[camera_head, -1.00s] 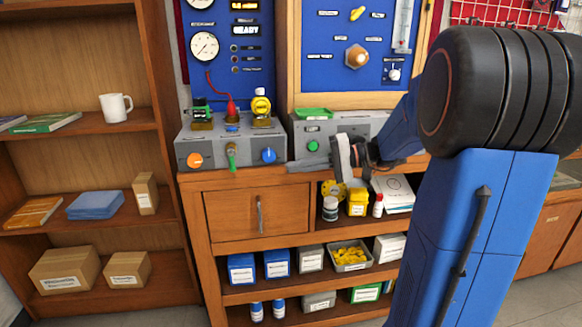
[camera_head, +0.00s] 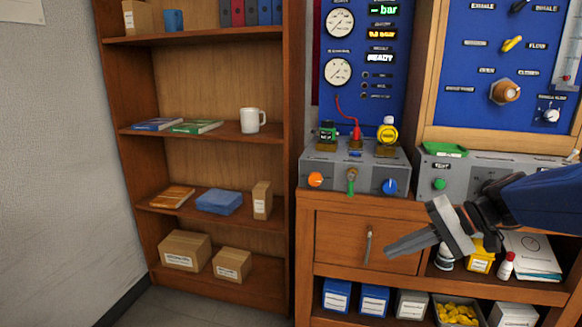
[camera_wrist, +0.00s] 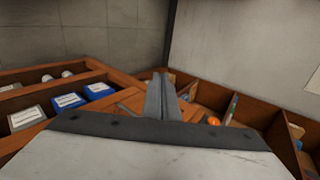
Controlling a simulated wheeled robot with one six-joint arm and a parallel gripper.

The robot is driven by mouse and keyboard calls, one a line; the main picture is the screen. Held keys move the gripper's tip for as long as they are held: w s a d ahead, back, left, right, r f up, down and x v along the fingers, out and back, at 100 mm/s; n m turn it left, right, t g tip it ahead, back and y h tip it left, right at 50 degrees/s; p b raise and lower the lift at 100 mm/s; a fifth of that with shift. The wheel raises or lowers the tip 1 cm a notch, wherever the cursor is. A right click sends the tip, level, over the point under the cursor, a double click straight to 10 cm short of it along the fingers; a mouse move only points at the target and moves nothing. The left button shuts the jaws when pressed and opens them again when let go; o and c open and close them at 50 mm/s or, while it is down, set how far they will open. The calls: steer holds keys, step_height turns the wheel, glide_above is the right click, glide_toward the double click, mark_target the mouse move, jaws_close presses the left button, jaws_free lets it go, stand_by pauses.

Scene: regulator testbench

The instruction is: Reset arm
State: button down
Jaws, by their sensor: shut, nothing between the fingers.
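My gripper (camera_head: 408,243) is in front of the wooden bench in the head view, at the height of its drawer (camera_head: 350,240). Its fingers are together and empty, pointing left. The fingers (camera_wrist: 161,98) also show closed in the wrist view, with the bench shelves to the left. My blue arm enters the head view from the right edge. The gripper covers part of the drawer front, right of the drawer handle (camera_head: 368,246).
The test bench holds a grey control box (camera_head: 352,172) with knobs and a second grey box (camera_head: 480,175). Blue gauge panels stand behind. A bookshelf (camera_head: 290,200) with a white mug (camera_head: 252,120) and cardboard boxes (camera_head: 185,250) stands left. The floor before the bookshelf is clear.

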steer(key=s+d+f+n+t+h, duration=0.1)
steer(key=s+f+h, duration=0.3)
steer(key=s, duration=0.4)
steer(key=s+d+f+n+h, duration=0.2)
steer(key=s+d+f+h, duration=0.1)
steer(key=s+h, duration=0.3)
steer(key=s, duration=0.2)
steer(key=shift+s+f+t, duration=0.3)
steer(key=shift+f+t, duration=0.05)
steer(key=shift+t, duration=0.05)
